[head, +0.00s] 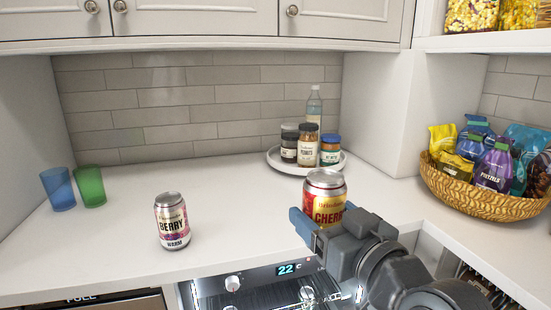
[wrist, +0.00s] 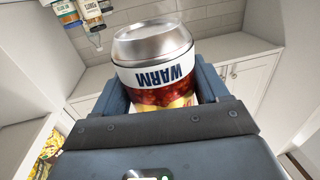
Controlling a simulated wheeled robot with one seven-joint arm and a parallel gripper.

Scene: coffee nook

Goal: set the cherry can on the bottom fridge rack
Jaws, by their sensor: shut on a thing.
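The cherry can (head: 326,190) is red and gold with a silver top and the word CHERRY on its side. My gripper (head: 325,228) is shut on it and holds it at the counter's front edge, above the oven. In the wrist view the can (wrist: 155,60) sits between the two fingers of my gripper (wrist: 160,95), with a white band reading WARM. In the head view the gripper hides the can's lower part, so I cannot tell whether it touches the counter. No fridge or rack is clearly recognisable.
A berry can (head: 172,222) stands on the counter (head: 120,250) to the left. Blue (head: 58,188) and green (head: 89,186) cups stand farther left. A round tray (head: 335,168) with jars and a bottle is behind the gripper. A snack basket (head: 480,200) is at right.

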